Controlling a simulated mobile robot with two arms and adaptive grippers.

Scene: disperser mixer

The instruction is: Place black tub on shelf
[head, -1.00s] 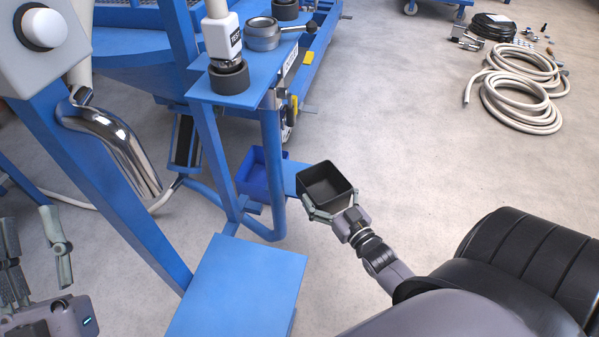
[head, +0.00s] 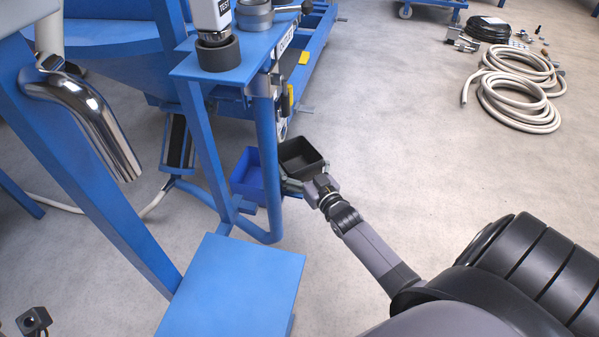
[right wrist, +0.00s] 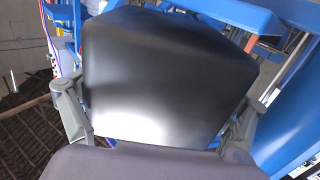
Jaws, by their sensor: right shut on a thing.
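The black tub (head: 303,160) is an open, square, empty-looking container in the middle of the head view. My right gripper (head: 303,186) is shut on its near side and holds it upright beside the blue tub. In the right wrist view the tub (right wrist: 160,75) fills the middle, with a finger of my right gripper on each side. A low blue shelf shows only as a small strip by the blue tub; the black tub hides most of it, and I cannot tell if they touch.
The blue tub (head: 248,178) sits directly left of the black tub. A blue post (head: 268,165) stands close by. A blue platform (head: 235,285) is in front. Coiled hoses (head: 515,90) lie at the back right. The floor between is clear.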

